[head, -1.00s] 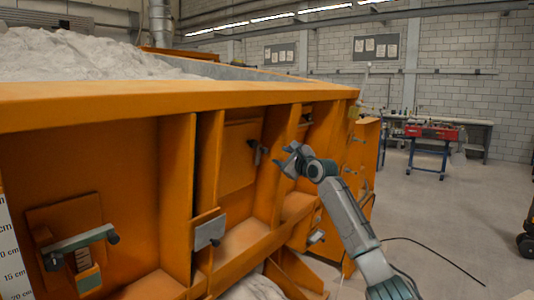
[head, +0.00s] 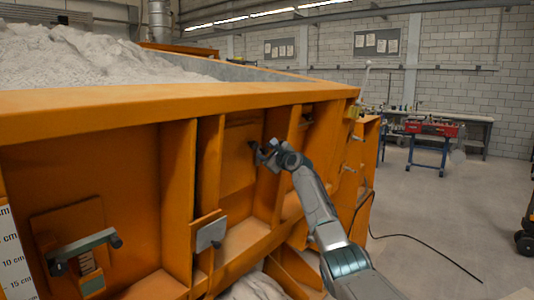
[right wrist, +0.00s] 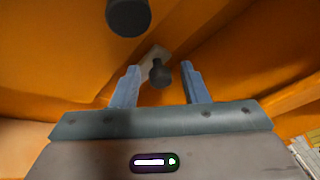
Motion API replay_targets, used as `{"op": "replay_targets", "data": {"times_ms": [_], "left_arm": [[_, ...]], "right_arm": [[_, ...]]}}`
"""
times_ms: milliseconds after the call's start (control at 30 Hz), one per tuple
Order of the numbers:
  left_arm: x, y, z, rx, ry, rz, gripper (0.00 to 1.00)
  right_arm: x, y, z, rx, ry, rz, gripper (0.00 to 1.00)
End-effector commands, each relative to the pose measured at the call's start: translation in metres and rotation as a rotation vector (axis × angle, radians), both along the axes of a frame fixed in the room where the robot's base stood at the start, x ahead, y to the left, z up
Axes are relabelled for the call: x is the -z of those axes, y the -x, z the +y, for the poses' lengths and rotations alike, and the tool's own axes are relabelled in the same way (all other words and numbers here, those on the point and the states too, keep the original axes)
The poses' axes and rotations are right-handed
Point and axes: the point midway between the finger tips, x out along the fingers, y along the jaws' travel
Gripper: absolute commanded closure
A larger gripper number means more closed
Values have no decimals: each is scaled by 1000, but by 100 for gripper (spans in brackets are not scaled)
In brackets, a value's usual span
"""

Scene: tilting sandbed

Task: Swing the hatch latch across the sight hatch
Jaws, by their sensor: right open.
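The sight hatch (head: 238,160) is an orange panel set in a bay of the orange sandbed's side wall. The hatch latch (head: 253,146) is at its right edge in the head view, small, dark and partly hidden by my gripper. My right gripper (head: 264,156) is open beside it. In the right wrist view, a dark knob on the latch (right wrist: 158,73) shows between the open fingertips, with a pale plate behind it. I see no finger touching the knob. A larger dark round end (right wrist: 128,15) shows above; what it belongs to is unclear. My left gripper is out of view.
Upright orange ribs (head: 208,165) flank the bay. A grey plate (head: 211,234) sticks out below left of the hatch. A grey-green lever with a black knob (head: 85,245) stands farther left.

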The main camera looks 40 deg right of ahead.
Motion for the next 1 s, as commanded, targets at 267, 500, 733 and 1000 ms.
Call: {"op": "replay_targets", "data": {"times_ms": [267, 500, 733, 1000], "left_arm": [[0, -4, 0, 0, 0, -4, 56], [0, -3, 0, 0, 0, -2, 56], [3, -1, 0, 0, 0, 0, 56], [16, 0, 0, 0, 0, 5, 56]], "right_arm": [[0, 0, 0, 0, 0, 0, 75], [1, 0, 0, 0, -1, 1, 100], [3, 0, 2, 3, 18, -4, 100], [8, 2, 11, 25, 144, -40, 100]]}}
